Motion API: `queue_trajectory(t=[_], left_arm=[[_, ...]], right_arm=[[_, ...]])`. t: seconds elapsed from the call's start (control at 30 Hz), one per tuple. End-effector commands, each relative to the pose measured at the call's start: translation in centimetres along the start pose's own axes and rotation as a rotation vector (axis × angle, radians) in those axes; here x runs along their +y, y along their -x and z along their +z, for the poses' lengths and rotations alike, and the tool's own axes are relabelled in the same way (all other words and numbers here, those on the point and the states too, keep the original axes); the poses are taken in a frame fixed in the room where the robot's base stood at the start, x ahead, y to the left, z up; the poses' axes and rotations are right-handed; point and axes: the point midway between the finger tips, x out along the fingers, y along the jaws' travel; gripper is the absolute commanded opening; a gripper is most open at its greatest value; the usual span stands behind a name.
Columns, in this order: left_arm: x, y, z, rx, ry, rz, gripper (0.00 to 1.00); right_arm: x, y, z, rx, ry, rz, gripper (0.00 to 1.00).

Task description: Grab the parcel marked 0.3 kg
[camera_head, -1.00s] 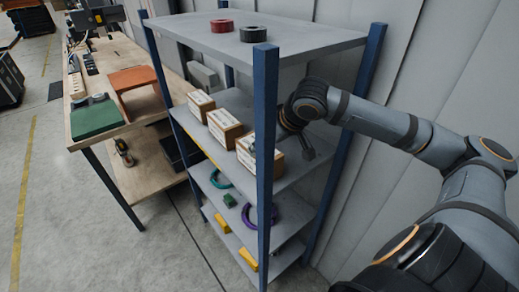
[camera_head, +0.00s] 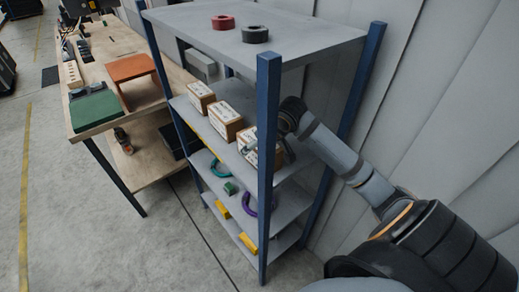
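Three brown parcels with white labelled tops stand in a row on the shelf below the rack's top: the far parcel (camera_head: 201,98), the middle parcel (camera_head: 225,121) and the near parcel (camera_head: 248,141). Their weight marks are too small to read. My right arm reaches in from the right under the top shelf. My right gripper (camera_head: 281,152) is at the near parcel, partly hidden by the blue front post. I cannot tell whether its fingers are open or touching the parcel. My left gripper is out of view.
The rack's blue front post (camera_head: 267,165) stands close before the gripper. The top shelf (camera_head: 300,38) is above the arm and holds a red ring (camera_head: 223,22) and a dark ring (camera_head: 255,34). Lower shelves hold a purple ring (camera_head: 249,204) and yellow pieces. A wooden table (camera_head: 150,108) is left.

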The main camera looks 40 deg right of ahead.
Motion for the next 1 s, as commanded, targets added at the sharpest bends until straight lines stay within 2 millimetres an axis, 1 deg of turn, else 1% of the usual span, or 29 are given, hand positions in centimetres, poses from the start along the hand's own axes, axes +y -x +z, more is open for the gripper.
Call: queue_trajectory(t=[0.03,0.1,0.2,0.43,0.47,0.9,0.93,1.0], left_arm=[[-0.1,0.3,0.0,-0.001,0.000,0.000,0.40],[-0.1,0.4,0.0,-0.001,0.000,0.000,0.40],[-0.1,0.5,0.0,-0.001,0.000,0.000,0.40],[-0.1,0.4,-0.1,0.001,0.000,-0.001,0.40],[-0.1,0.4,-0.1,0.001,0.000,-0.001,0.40],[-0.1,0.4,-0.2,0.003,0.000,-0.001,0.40],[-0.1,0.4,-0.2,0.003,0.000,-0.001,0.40],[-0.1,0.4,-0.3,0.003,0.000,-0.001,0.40]], right_arm=[[-0.2,-0.5,-0.1,-0.001,-0.005,-0.006,0.93],[-0.1,-1.5,-0.1,0.000,-0.004,-0.004,0.93],[-0.1,-2.2,-0.1,0.000,-0.001,-0.002,0.93],[0.0,-2.4,0.0,0.000,0.002,0.001,0.93],[0.0,-2.4,0.0,0.000,0.002,0.001,0.90],[0.0,-2.4,0.0,0.000,0.001,0.000,0.30],[0.0,-2.4,0.0,0.000,0.001,0.000,0.27],[0.0,-2.4,0.0,0.001,0.002,0.000,0.26]])
